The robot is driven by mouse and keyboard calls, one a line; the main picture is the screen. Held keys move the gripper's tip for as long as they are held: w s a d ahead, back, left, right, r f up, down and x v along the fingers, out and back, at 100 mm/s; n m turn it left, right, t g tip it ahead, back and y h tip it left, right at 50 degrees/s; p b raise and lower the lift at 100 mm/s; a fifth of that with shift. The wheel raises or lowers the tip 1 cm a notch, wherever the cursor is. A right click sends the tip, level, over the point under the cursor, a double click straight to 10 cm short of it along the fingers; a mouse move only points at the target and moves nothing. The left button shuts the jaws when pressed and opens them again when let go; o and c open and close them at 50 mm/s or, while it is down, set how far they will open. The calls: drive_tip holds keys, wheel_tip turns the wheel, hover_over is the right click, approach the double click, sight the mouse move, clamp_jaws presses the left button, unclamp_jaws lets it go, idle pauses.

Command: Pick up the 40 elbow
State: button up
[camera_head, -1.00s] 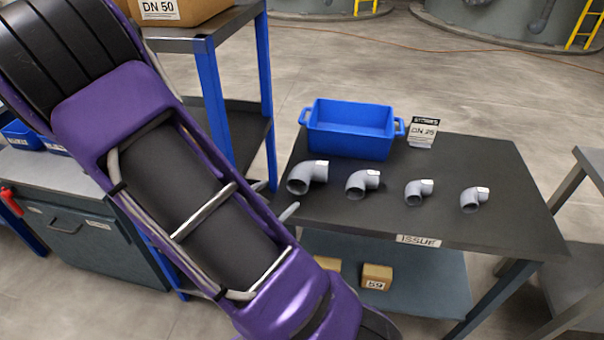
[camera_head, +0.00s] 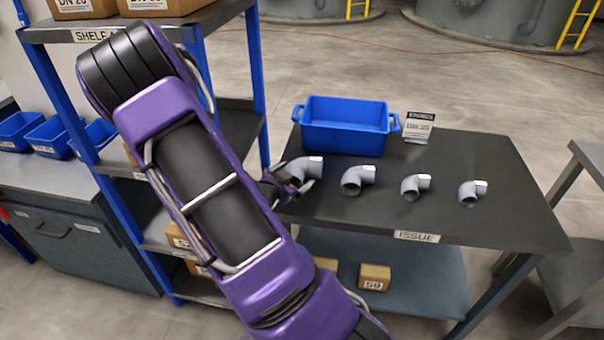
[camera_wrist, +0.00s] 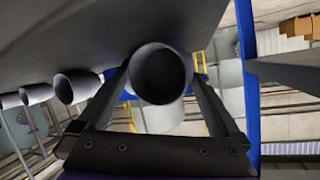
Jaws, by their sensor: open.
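Several grey pipe elbows with white label patches stand in a row on the dark issue table (camera_head: 480,225), largest at the left. No size is readable on them, so I cannot tell which is the 40. My gripper (camera_head: 296,188) is open at the leftmost elbow (camera_head: 305,168). In the wrist view, this elbow's round open end (camera_wrist: 161,75) lies between my two fingers, with no clear grip on it. The second elbow (camera_head: 357,179), third elbow (camera_head: 415,186) and smallest elbow (camera_head: 472,192) stand clear to the right.
A blue bin (camera_head: 345,125) stands behind the left elbows, with a small sign card (camera_head: 419,127) to its right. A blue-posted shelf (camera_head: 190,30) with boxes stands left, near my arm. The table's right side is clear. A box (camera_head: 374,277) sits on the lower shelf.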

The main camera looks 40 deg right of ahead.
drive_tip(key=shift+w+d+f, duration=0.15)
drive_tip(key=shift+d, duration=0.2)
drive_tip(key=shift+c, duration=0.3)
